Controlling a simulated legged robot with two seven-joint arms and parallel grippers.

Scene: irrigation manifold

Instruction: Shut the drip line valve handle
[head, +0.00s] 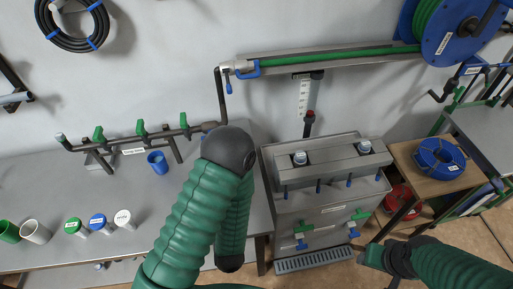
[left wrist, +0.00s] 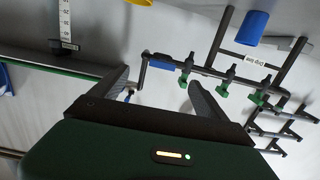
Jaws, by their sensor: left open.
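The drip line manifold (head: 150,138) is a dark pipe with several green handles on the left bench. In the left wrist view, turned over, it shows its "Drip line" label (left wrist: 257,62) and green handles (left wrist: 222,88). A blue piece (left wrist: 162,66) lies along its pipe near the bend; my arm hides this stretch in the head view. Another blue handle (head: 246,69) sits at the green hose's end on the wall. My left gripper (left wrist: 158,84) is open and empty, with the manifold beyond its fingers. My right gripper (head: 372,257) is at lower right; its jaws are unclear.
A blue cup (head: 157,162) stands on the bench in front of the manifold. White, blue and green-topped pieces (head: 97,222) lie nearer. A steel unit (head: 325,200) with several small valves stands right of my left arm. A blue hose reel (head: 455,30) hangs at upper right.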

